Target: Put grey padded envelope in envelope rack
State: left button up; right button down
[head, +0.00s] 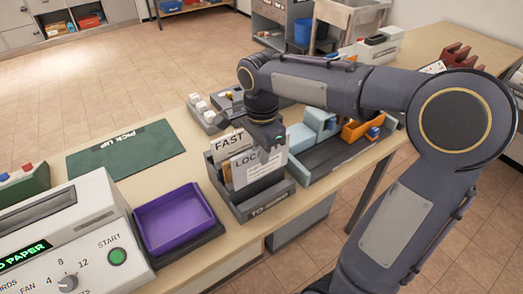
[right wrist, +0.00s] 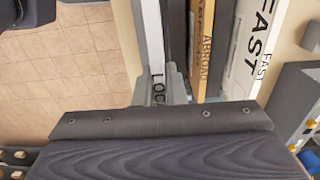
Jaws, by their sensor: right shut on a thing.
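The envelope rack (head: 268,205) is a dark grey box on the table, with upright cards marked FAST (head: 229,143) and LOCAL. My right gripper (head: 272,138) points down over its front part, shut on the top edge of a flat light-grey piece (head: 262,172), apparently the grey padded envelope. This piece stands upright, its lower part behind the rack's front wall. My left gripper is out of view.
A purple tray (head: 173,218) stands left of the rack, and a green PICK UP mat (head: 125,150) lies behind it. A grey tray with blue and orange items (head: 345,148) is close on the right. A white machine (head: 75,235) fills the lower left.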

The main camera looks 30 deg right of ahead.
aim_at(262, 176)
jog(key=shift+f, duration=0.35)
jog(key=shift+f+b, duration=1.5)
jog(key=shift+f, duration=0.45)
jog(key=shift+f, duration=0.1)
